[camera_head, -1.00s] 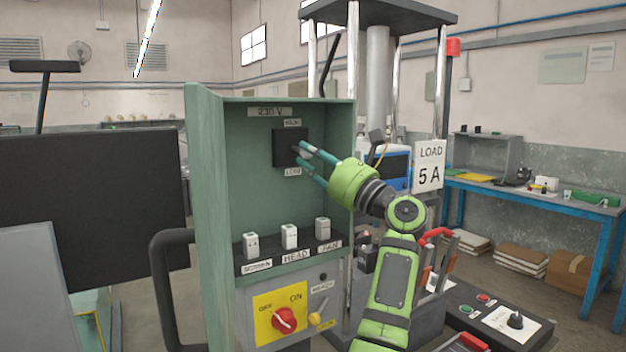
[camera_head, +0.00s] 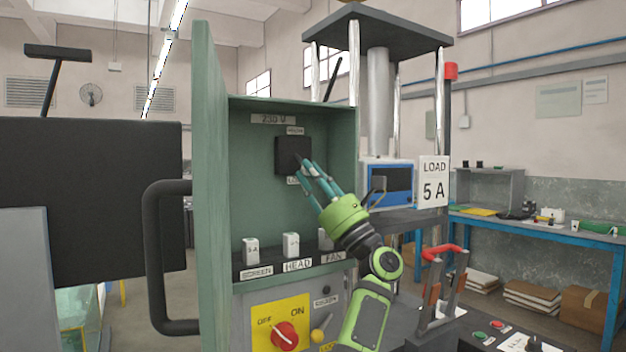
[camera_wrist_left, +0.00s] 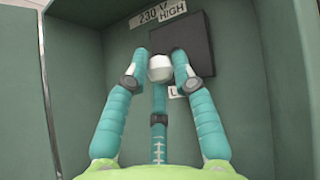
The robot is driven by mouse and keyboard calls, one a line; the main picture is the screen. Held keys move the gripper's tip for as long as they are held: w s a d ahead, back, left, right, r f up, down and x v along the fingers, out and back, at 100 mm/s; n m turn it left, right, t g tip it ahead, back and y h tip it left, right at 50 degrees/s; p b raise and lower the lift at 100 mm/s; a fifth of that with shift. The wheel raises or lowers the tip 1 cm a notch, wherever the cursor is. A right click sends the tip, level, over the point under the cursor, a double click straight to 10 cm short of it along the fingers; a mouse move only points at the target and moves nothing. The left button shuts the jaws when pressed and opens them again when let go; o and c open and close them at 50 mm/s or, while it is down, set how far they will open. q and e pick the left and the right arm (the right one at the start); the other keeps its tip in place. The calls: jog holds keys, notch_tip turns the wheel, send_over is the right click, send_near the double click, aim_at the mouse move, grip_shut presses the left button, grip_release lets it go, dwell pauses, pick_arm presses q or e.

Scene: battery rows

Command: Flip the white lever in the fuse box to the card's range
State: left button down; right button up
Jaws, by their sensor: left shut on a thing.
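The green fuse box (camera_head: 210,180) stands open, with a 230 V label (camera_head: 273,119) at its top inside. A black switch block (camera_head: 291,153) sits on its back wall between a HIGH label (camera_head: 295,131) above and a LOW label, partly covered by my fingers. My left gripper (camera_head: 302,163) reaches in from below right. In the left wrist view its fingers are closed around the white lever's rounded knob (camera_wrist_left: 160,68), in front of the black block. I cannot tell which way the lever points. The white card (camera_head: 433,183) beside the box reads LOAD 5 A. My right gripper is out of view.
White fuses (camera_head: 251,250) stand in a row above SCREEN, HEAD and FAN labels; my arm partly covers the FAN one. Below is a red OFF/ON knob (camera_head: 284,336) on a yellow plate. A black handle (camera_head: 155,260) and a dark panel (camera_head: 90,200) are at left.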

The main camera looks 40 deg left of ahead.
pick_arm(q)
jog(key=c, duration=1)
grip_release()
jog(key=shift+a, duration=0.1)
jog(key=v, duration=1.2)
